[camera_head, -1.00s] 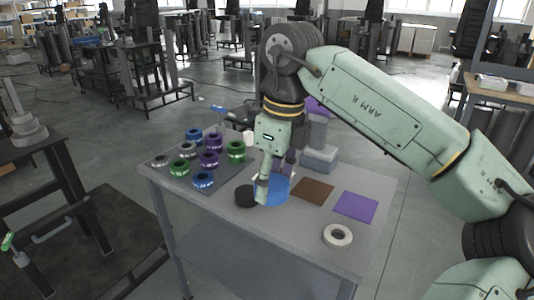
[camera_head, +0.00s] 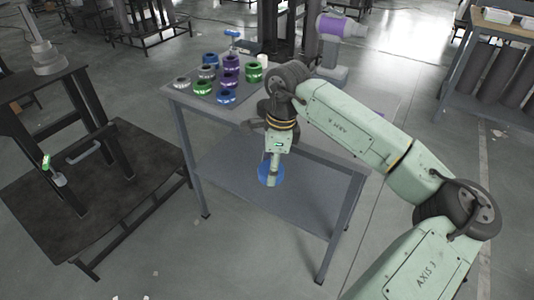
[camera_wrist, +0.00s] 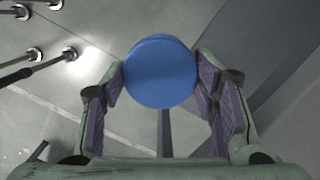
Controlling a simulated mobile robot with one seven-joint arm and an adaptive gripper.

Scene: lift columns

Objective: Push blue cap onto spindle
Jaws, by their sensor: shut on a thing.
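The blue cap (camera_head: 271,172) is a round blue disc held in my gripper (camera_head: 271,178), in front of the grey table and apart from any surface I can make out. In the wrist view the blue cap (camera_wrist: 160,72) sits between the two purple-padded fingers of my gripper (camera_wrist: 160,85), which is shut on it. I cannot tell for sure which thing is the spindle. A grey stepped post (camera_head: 46,58) stands on the dark table at left.
A dark bench (camera_head: 120,190) with a low platform is at left. Open floor (camera_head: 200,260) lies in front.

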